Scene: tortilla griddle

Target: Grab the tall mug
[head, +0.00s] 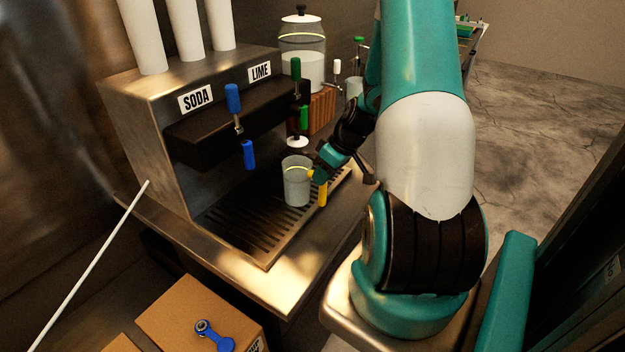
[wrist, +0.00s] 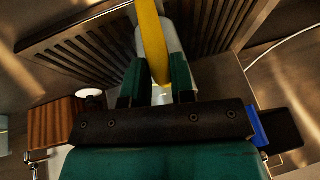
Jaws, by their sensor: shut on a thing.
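The tall mug (head: 296,187) is a clear, greyish cup with a yellow handle. It is upright at the slatted drip tray (head: 237,237) of the drinks dispenser; I cannot tell whether its base touches the slats. My gripper (head: 317,174) reaches in from the right and is shut on the yellow handle. In the wrist view the handle (wrist: 152,38) runs between the two teal fingers of my gripper (wrist: 158,78), with part of the pale cup behind it. The lower part of the cup is hidden in the wrist view.
The dispenser (head: 150,115) has a SODA tap with a blue lever (head: 233,98) and a LIME tap with a green lever (head: 296,68), close above the mug. A lidded jar (head: 302,50) stands behind. A cardboard box (head: 180,310) is at the lower left.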

